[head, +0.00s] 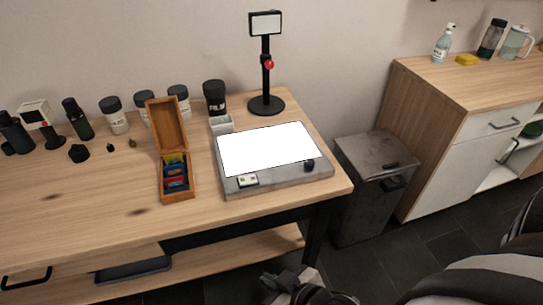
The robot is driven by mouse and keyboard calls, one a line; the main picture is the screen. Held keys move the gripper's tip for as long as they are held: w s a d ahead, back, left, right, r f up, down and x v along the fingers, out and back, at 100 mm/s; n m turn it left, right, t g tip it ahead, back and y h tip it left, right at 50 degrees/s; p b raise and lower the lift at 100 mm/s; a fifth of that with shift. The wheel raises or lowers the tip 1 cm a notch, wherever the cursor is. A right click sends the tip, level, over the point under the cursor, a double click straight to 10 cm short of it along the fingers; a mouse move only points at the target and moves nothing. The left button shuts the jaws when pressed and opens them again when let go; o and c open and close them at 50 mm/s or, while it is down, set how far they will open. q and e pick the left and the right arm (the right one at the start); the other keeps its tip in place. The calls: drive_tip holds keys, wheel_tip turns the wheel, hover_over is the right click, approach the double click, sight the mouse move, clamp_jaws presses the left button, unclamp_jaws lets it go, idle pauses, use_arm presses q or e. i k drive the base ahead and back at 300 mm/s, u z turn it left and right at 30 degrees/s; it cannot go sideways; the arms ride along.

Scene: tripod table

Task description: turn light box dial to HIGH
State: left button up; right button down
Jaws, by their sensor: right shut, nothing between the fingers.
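The light box (285,182) lies flat on the wooden table near its right end. Its top panel (268,149) is bright white. A small black dial (309,165) sits on the right part of its front edge; its pointer and marks are too small to read. A small pale plate with dark marks (247,180) is at the front left of the box. My right gripper (284,282) is at the bottom of the head view, in front of and below the table edge, well apart from the dial. It is shut and empty. My left gripper is not in view.
An open wooden box (177,197) with colored items stands left of the light box. Behind are a black stand with a red knob (267,104) and several jars. A grey bin (364,205) is right of the table (90,215), then a cabinet (445,105).

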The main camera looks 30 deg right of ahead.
sight(310, 164)
drive_tip(key=z, duration=1.25)
drive_tip(key=k, duration=0.5)
drive_tip(key=z, duration=0.6)
drive_tip(key=i, duration=0.7)
drive_tip(key=u, duration=0.6)
